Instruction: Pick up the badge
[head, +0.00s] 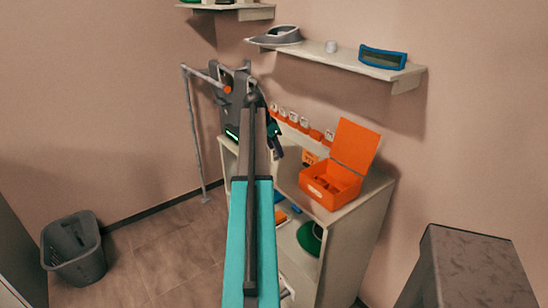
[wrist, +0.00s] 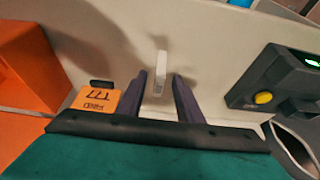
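My gripper (wrist: 158,76) is open, with its two dark purple fingers apart in the wrist view. A thin white upright piece (wrist: 160,70), possibly the badge seen edge-on, shows between the fingertips with a gap on both sides. I cannot tell whether it stands at fingertip depth or farther off. An orange tag with black marks (wrist: 97,102) lies left of the fingers. No badge can be made out surely in the head view, where my own arm hides most of the gripper and part of the cabinet top.
An open orange box (head: 332,186) stands on the pale cabinet (head: 348,232), right of my arm; it fills the left of the wrist view. A dark device with a yellow button (wrist: 280,85) is close on the right. Small orange-based labelled pieces (head: 304,124) line the wall.

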